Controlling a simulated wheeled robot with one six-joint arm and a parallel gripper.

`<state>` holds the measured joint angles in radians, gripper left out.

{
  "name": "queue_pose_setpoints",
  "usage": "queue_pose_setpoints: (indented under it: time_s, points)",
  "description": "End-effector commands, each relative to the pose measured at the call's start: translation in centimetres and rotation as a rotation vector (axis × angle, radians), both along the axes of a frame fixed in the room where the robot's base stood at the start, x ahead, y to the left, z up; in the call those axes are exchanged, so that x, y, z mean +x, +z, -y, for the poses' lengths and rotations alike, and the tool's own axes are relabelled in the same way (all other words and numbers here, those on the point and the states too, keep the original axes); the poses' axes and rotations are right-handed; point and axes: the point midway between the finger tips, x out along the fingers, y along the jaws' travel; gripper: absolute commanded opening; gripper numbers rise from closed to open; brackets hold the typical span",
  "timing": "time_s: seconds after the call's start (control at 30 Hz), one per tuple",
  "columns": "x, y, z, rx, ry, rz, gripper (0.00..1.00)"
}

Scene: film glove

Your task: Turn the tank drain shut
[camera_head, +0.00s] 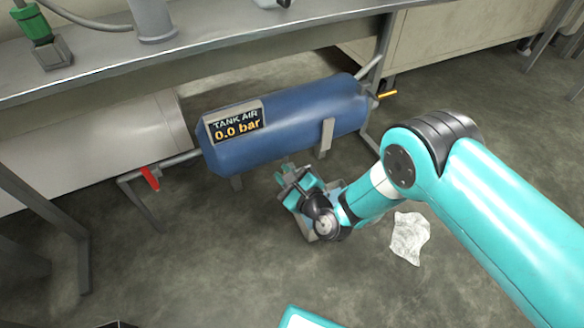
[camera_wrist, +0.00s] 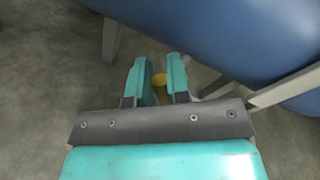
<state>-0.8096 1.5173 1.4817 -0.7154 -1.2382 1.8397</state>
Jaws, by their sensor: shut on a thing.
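The blue air tank (camera_head: 290,115) lies on its side below the bench, with a display reading "TANK AIR 0.0 bar" (camera_head: 237,123). My gripper (camera_head: 288,176) is low by the underside of the tank. In the wrist view my gripper (camera_wrist: 159,62) has its two teal fingers close together, with a small yellow piece (camera_wrist: 158,79) between them. This piece looks like the drain's handle. The fingers hide most of it, so its turn angle cannot be told. The tank (camera_wrist: 225,35) fills the upper right of the wrist view.
A red valve handle (camera_head: 150,178) sits on the pipe left of the tank. A brass fitting (camera_head: 387,94) sticks out at its right end. A tank leg (camera_head: 326,137) stands near my gripper. A crumpled white sheet (camera_head: 408,237) lies on the floor. The bench (camera_head: 200,62) overhangs behind.

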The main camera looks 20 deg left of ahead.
Motion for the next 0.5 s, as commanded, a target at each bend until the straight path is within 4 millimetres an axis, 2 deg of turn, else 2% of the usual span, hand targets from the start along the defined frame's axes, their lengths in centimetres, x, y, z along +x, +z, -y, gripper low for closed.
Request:
queue_pose_setpoints:
  time_s: [0.5]
  points:
    - [-1.6,-1.5,-1.4,-0.270,0.006,0.323,0.00]
